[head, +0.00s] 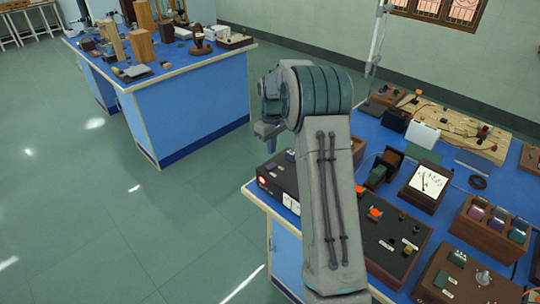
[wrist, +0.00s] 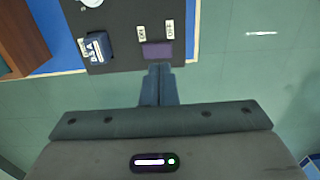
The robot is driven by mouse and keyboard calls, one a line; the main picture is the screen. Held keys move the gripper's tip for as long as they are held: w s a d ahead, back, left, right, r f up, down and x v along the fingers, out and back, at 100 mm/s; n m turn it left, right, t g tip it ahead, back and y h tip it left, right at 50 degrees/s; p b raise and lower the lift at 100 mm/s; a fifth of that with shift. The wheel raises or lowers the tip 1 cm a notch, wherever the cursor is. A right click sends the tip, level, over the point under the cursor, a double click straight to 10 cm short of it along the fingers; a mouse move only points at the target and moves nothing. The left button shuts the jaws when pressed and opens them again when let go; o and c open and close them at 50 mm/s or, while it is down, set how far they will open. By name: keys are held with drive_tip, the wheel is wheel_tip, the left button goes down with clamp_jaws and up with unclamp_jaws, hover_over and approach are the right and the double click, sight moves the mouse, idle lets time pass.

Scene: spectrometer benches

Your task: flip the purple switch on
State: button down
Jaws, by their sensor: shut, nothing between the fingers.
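The purple switch (wrist: 157,50) sits near the edge of a black panel (wrist: 120,22), with two small white labels beside it on the panel. I cannot tell which way the switch is tipped. My gripper (wrist: 160,68) is shut and empty, its fingertips pointing at the switch's near edge in the wrist view. Whether they touch it I cannot tell. In the head view my gripper (head: 271,147) hangs above the far-left part of the black panel (head: 279,184), where small switches show too small to tell apart.
A dark blue switch (wrist: 96,48) with a white label sits left of the purple one. The blue bench (head: 255,194) holds a meter (head: 426,184) and several wooden boxes to the right. Open floor (head: 180,225) lies to the left, before another bench (head: 190,105).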

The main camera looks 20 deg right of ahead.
wheel_tip(320, 180, up, 8)
drive_tip(key=shift+b, duration=0.35)
